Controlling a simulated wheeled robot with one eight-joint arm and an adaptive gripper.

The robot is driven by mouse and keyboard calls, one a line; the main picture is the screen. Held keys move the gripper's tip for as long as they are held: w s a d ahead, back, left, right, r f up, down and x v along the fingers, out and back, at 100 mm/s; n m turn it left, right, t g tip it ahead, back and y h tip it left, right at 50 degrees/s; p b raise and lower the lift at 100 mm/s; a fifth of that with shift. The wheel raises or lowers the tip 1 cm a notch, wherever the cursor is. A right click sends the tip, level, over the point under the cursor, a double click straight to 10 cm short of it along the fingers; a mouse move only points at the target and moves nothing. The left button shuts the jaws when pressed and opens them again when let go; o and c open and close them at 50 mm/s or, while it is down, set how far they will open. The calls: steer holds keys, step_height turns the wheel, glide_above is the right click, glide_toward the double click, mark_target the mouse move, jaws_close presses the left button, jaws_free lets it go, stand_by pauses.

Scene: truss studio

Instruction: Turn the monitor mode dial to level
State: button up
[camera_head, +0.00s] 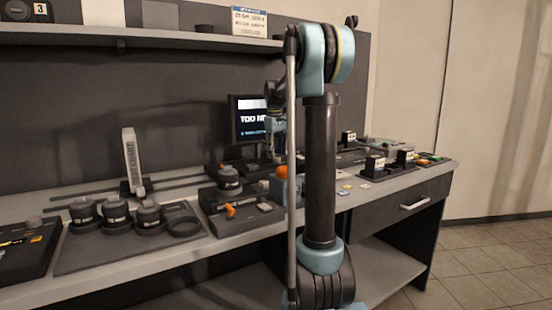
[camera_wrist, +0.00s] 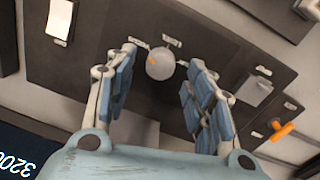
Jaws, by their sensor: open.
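In the wrist view a round pale grey dial (camera_wrist: 160,66) with a small orange mark sits on a dark panel, with small white labels around it that are too blurred to read. My gripper (camera_wrist: 163,58) is open, its blue-padded fingers on either side of the dial with visible gaps; I cannot tell how far above the panel they are. In the head view my gripper (camera_head: 277,128) is small and partly hidden by my arm, in front of the monitor (camera_head: 248,119), whose screen shows partly covered text. I cannot make out the dial in the head view.
In the wrist view an orange lever (camera_wrist: 282,130) and a grey switch block (camera_wrist: 254,91) stand right of the dial, and a white switch (camera_wrist: 61,18) is upper left. In the head view, several dark weights sit on a mat (camera_head: 95,255) and a shelf (camera_head: 150,38) runs above.

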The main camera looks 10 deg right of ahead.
steer(key=shift+f, duration=1.05)
steer(key=c, duration=1.1)
steer(key=shift+o, duration=0.2)
steer(key=shift+m, duration=0.3)
steer(key=m, duration=0.6)
steer(key=shift+w+m, duration=0.1)
steer(key=shift+m, duration=0.2)
steer(key=m, duration=0.6)
steer(key=shift+g, duration=0.4)
steer(key=shift+m, duration=0.4)
